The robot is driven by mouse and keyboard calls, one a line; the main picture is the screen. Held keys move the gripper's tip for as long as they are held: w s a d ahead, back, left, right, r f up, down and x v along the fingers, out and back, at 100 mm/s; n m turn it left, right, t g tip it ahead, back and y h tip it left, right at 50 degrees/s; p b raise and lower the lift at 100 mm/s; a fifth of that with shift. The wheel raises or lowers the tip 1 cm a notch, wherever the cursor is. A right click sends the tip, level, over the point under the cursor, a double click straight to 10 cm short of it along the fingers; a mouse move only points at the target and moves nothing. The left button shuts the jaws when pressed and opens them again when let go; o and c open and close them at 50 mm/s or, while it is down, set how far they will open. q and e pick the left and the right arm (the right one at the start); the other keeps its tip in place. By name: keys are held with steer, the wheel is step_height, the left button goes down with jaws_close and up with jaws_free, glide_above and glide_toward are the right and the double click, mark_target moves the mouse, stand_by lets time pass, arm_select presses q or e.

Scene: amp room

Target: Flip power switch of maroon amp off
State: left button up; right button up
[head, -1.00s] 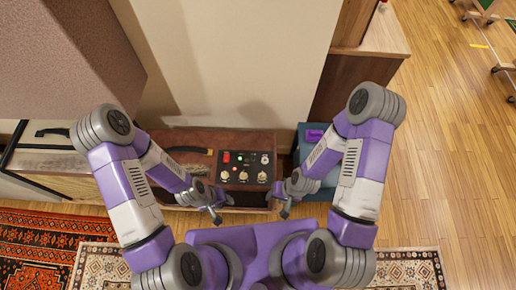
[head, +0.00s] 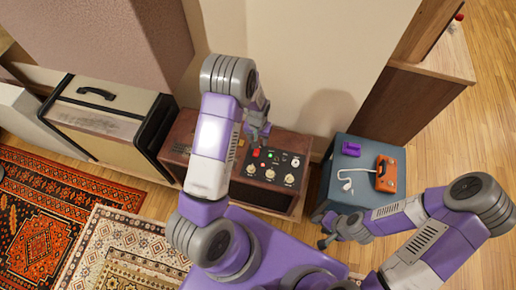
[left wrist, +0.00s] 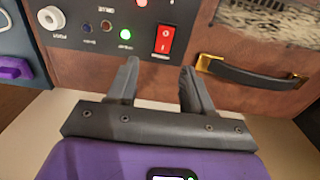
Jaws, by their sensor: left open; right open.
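The maroon amp (head: 178,148) stands against the wall in the head view, partly hidden by my left arm. Its dark control panel (head: 275,165) carries white knobs and small lights. My left gripper (head: 257,138) is above the panel by the switch. In the left wrist view its open, empty fingers (left wrist: 158,72) point at the panel, apart from the switch. My right gripper (head: 322,232) is open and empty at the lower right of the amp.
A blue-grey box (head: 340,175) right of the amp bears an orange device (head: 388,174), a purple item (head: 351,149) and a white cable. A cream amp (head: 98,118) stands to the left. Patterned rugs (head: 60,205) cover the floor there. The amp's black handle (left wrist: 250,72) lies beside the switch.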

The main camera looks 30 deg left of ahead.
mark_target(256, 152)
arm_select(q)
steer(key=shift+w+a+f, duration=0.2)
steer(key=shift+a+f, duration=0.05)
steer(key=shift+a, duration=0.05)
step_height(256, 152, down, 7)
steer(key=b, duration=0.2)
steer(key=shift+r+b, duration=0.2)
steer(key=shift+b, duration=0.1)
steer(key=shift+c, duration=0.3)
